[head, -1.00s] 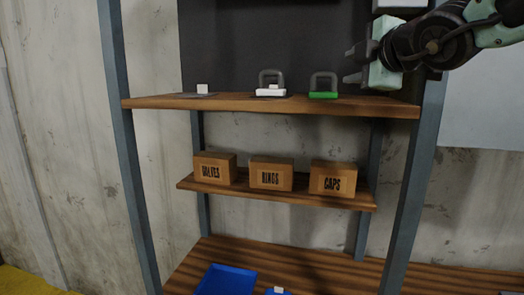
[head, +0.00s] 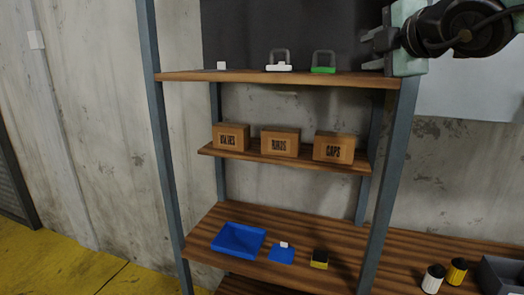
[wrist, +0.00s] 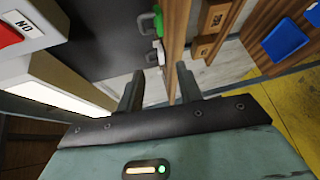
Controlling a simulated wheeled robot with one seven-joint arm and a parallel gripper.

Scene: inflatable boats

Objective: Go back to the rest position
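My gripper (head: 366,46) is at the upper right of the head view, beside the top shelf's right end. In the wrist view its two fingers (wrist: 158,88) stand apart with nothing between them. A green-based padlock-like piece (head: 323,64) and a white-based one (head: 279,62) stand on the top shelf (head: 240,76), left of my gripper and apart from it. The green one also shows in the wrist view (wrist: 158,20), beyond the fingers.
Boxes marked VALVES (head: 231,137), RINGS (head: 280,142) and CAPS (head: 333,147) stand on the middle shelf. A blue tray (head: 238,240) lies on the bench below. A dark bin (head: 502,276) is at lower right. A blue-grey post (head: 390,170) stands below my gripper.

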